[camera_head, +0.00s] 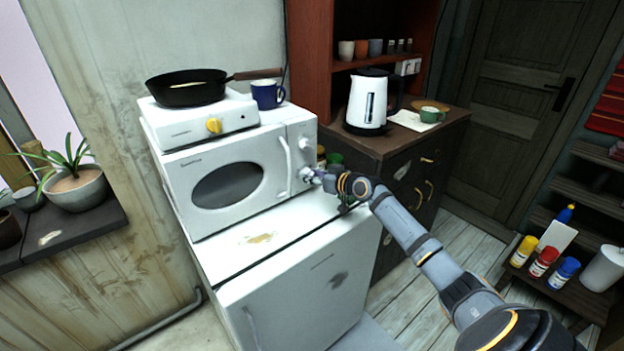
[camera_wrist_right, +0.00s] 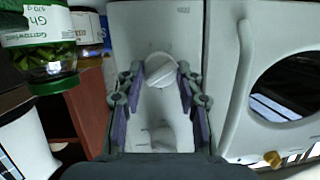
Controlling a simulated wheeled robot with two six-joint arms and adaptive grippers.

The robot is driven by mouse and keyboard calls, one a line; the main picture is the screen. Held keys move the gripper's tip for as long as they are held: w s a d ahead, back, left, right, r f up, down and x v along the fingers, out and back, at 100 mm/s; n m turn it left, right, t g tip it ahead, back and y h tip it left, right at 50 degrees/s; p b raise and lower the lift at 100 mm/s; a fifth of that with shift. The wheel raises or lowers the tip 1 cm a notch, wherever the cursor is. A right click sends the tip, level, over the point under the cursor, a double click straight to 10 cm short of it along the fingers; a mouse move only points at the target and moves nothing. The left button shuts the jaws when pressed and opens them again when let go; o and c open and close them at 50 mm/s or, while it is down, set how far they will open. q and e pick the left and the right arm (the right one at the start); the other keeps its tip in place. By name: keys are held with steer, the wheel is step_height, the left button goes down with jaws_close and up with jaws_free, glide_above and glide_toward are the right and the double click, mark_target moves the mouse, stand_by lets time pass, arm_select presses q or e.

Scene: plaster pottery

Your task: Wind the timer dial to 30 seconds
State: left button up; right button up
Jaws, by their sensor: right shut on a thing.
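The white microwave (camera_head: 240,165) has two round white dials on its right-hand panel. My right gripper (camera_head: 314,176) is at the lower dial (camera_head: 305,173), its fingers pointing at the panel. In the right wrist view, which is upside down, the gripper (camera_wrist_right: 160,76) has one finger on each side of this dial (camera_wrist_right: 160,74) and is shut on it. A pale ridge crosses the dial's face at a slight tilt. The other dial (camera_wrist_right: 161,136) sits between the finger bases. I cannot read any time marks. My left gripper is out of view.
The microwave door handle (camera_head: 284,166) is close beside the panel. A hot plate with a black pan (camera_head: 185,95) and a blue mug (camera_head: 267,95) stand on top. Jars (camera_wrist_right: 45,45) and a white kettle (camera_head: 367,102) are to the right of the microwave.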

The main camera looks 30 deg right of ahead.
steer(key=shift+f, duration=0.1)
stand_by(0.3)
steer(key=o, duration=1.2)
steer(key=shift+s+d, duration=0.15)
steer(key=shift+s, duration=0.2)
steer(key=shift+v, duration=3.4)
